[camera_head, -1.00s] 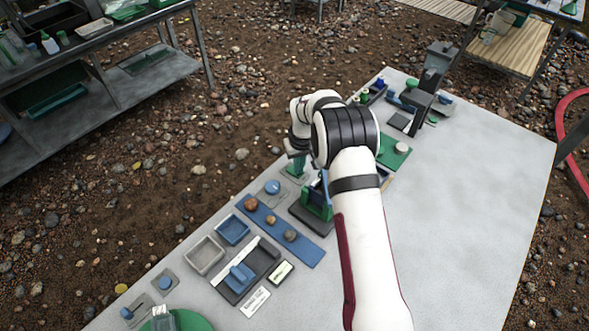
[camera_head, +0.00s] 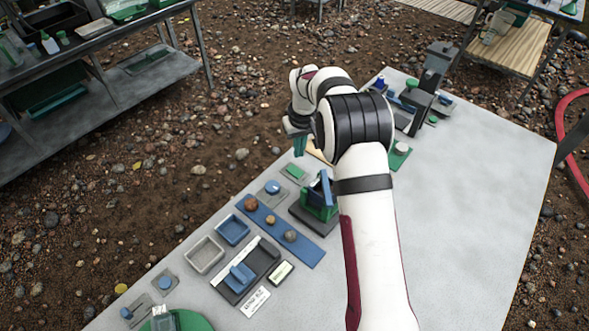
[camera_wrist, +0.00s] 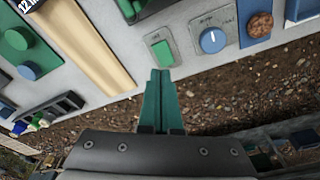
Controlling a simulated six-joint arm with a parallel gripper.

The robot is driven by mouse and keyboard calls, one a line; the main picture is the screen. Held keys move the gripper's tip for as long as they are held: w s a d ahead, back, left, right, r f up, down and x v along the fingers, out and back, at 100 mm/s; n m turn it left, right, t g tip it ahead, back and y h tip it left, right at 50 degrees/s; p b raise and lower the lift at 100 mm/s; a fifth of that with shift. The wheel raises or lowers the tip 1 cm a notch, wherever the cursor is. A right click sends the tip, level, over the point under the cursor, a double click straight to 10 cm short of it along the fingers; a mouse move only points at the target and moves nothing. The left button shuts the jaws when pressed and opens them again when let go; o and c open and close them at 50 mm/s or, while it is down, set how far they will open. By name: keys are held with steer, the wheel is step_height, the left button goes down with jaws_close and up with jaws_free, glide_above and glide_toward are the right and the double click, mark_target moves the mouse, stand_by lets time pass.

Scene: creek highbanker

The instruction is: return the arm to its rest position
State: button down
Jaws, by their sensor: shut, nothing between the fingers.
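My gripper (camera_head: 299,144) hangs at the end of my white and black arm, over the far left edge of the light grey table (camera_head: 470,190). In the wrist view my gripper (camera_wrist: 162,98) shows two green fingers pressed together with nothing between them. Their tips point toward a small plate with a green rectangular button (camera_wrist: 161,54). A plate with a round blue knob (camera_wrist: 212,40) lies beside it. In the head view the green button (camera_head: 294,172) and blue knob (camera_head: 272,187) sit just below the gripper. My forearm hides part of the table.
A blue strip (camera_head: 305,250) with several stones, a blue tray (camera_head: 232,230), a grey tray (camera_head: 204,256) and a green-blue stand (camera_head: 318,200) occupy the left side. Dark equipment (camera_head: 435,70) stands at the far end. The table's right side is clear.

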steer(key=s+d+r+m+g, duration=0.1)
steer(key=s+r+m, duration=0.1)
steer(key=s+r, duration=0.65)
steer(key=s+r+m, duration=0.2)
steer(key=s+r, duration=0.4)
steer(key=s, duration=0.5)
steer(key=s+f+m+g+y, duration=0.1)
steer(key=s+m, duration=0.3)
steer(key=s, duration=1.7)
steer(key=shift+a+f+m, duration=0.2)
steer(key=shift+m, duration=0.1)
